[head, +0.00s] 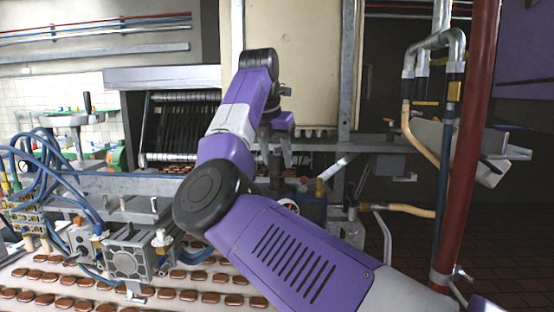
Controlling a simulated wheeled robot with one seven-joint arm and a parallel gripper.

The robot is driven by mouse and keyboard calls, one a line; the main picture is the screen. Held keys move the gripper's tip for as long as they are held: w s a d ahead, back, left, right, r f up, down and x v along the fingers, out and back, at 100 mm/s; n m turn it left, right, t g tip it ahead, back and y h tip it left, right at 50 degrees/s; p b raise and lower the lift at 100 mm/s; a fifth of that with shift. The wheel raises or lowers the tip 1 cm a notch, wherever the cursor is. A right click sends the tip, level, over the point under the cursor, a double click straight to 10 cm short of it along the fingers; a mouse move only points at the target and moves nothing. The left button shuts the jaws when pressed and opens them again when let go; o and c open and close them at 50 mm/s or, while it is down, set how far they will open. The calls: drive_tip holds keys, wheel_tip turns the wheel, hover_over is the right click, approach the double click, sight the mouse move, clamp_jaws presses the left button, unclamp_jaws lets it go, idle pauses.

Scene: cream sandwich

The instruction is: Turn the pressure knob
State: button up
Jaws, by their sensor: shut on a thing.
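My gripper (277,152) points down at the centre of the head view, beyond my purple arm. Its grey fingers are closed around the top of a dark upright knob (276,182), which I take to be the pressure knob. The knob stands above a blue unit (312,208) on the machine. A round white gauge with red on it (289,205) shows just below, partly hidden by my arm. The contact between the fingers and the knob is small and hard to make out, and I cannot tell how far the knob is turned.
A conveyor with rows of brown biscuits (190,295) runs along the lower left. Blue hoses (70,185) and a grey motor block (130,255) stand over it. A metal rail (370,143) lies behind my gripper. A red post (470,130) stands close on the right.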

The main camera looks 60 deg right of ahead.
drive_tip(key=n+t+b, duration=0.1)
drive_tip(key=n, duration=0.2)
drive_tip(key=shift+n+t, duration=0.3)
drive_tip(key=shift+n, duration=0.1)
drive_tip(key=o, duration=1.4)
drive_tip(key=shift+r, duration=0.1)
drive_tip(key=b+v, duration=0.1)
drive_tip(key=v, duration=0.6)
drive_tip(key=shift+r+b, duration=0.3)
drive_tip(key=shift+b, duration=0.05)
